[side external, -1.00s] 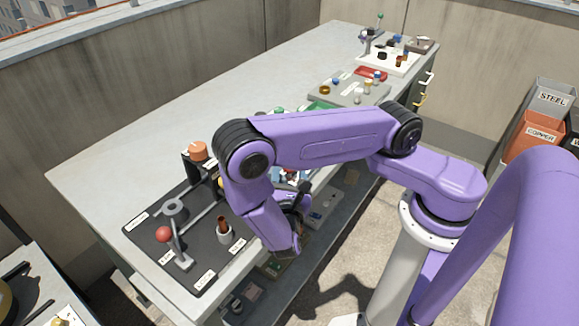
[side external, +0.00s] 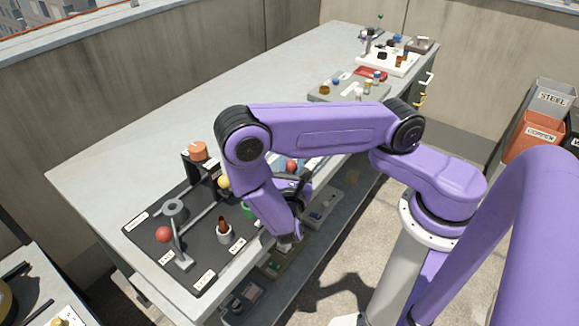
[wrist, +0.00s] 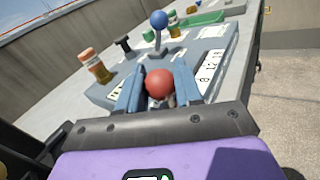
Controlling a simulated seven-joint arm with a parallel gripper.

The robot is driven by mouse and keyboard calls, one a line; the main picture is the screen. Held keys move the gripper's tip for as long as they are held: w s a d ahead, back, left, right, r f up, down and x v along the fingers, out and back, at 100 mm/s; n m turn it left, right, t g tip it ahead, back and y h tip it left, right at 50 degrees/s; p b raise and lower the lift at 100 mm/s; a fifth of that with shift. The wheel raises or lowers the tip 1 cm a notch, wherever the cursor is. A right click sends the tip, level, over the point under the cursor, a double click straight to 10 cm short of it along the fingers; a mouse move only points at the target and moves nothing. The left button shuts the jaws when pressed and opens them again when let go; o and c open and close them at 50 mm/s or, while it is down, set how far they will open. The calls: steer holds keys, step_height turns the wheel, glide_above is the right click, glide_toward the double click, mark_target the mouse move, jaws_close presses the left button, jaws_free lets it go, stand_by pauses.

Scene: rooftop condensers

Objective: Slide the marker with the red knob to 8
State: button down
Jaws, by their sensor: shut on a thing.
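The red knob (wrist: 159,84) sits between the two blue fingers of my gripper (wrist: 158,72) in the wrist view. The gripper is shut on it. In the side external view the red knob (side external: 291,166) shows just above my wrist, while the fingers are mostly hidden by my arm. The knob is over a grey-blue scale board (wrist: 105,92) with white number strips (wrist: 211,66). The numbers are too small and tilted to read surely, and the marker's foot is hidden, so its position on the scale cannot be told.
A blue knob (wrist: 158,20) on a post stands on the board beyond the red one. An orange-capped jar (wrist: 95,64) stands to the left. In the side view, a dark panel (side external: 150,248) at front left carries another red ball (side external: 163,234) on a lever.

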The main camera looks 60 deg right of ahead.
steer(key=shift+d, duration=1.25)
steer(key=c, duration=0.8)
jaws_free()
steer(key=shift+a, duration=0.15)
steer(key=v, duration=1.7)
steer(key=shift+s, duration=0.15)
